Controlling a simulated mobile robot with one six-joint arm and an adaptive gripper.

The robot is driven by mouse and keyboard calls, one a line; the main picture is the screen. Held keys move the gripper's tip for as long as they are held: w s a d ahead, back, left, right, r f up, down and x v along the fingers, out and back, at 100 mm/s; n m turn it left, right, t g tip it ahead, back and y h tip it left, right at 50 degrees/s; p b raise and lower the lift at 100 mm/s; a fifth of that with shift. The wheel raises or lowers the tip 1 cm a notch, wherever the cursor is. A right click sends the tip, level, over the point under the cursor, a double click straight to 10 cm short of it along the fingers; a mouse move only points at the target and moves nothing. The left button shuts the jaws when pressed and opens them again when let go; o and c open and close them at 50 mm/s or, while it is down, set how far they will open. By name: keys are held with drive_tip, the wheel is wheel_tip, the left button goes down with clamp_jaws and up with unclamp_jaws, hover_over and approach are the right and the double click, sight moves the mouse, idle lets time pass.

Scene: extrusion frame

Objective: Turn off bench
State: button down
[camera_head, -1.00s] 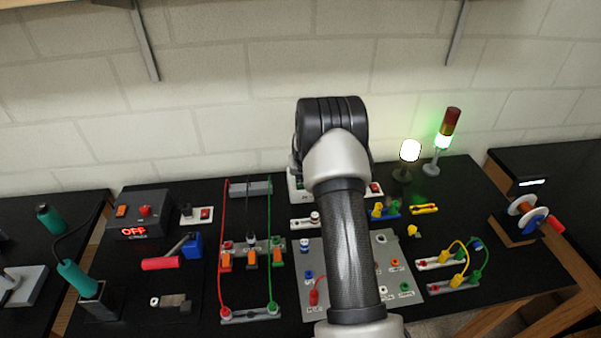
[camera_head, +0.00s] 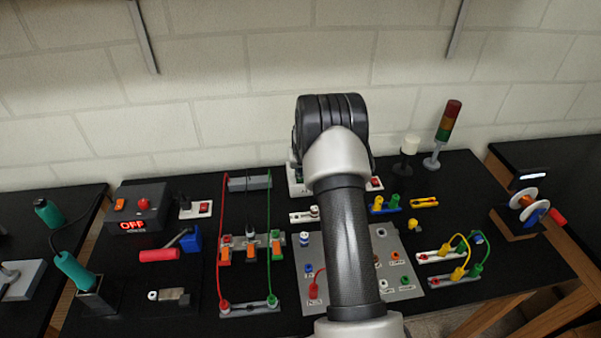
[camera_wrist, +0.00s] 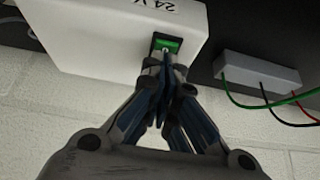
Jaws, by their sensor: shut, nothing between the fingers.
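In the wrist view a white box marked 24 V (camera_wrist: 110,30) carries a green rocker switch (camera_wrist: 168,45). My gripper (camera_wrist: 164,57) is shut and empty, with its fingertips at the switch, covering its lower part; contact looks likely. In the head view my arm hides the gripper and most of the white box (camera_head: 297,181). The stack light (camera_head: 447,125) shows dull red, yellow and green segments and is unlit. The white lamp (camera_head: 411,145) beside it is dark.
A dark box with a red OFF display (camera_head: 132,226) stands at the left. A grey socket panel (camera_head: 395,285), terminal strips with cables (camera_head: 250,308) and a wire spool (camera_head: 526,205) crowd the bench. In the wrist view a grey terminal block (camera_wrist: 257,70) with wires sits right.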

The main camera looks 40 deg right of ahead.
drive_tip(key=shift+w+d, duration=0.15)
drive_tip(key=shift+w, duration=0.1)
drive_tip(key=shift+r, duration=0.2)
wheel_tip(320, 180, up, 5)
drive_tip(key=shift+f+p, duration=0.2)
drive_tip(key=shift+p, duration=0.9)
drive_tip(key=s+a+r, duration=0.3)
drive_tip(key=s+r, duration=0.3)
drive_tip(key=shift+a, duration=0.4)
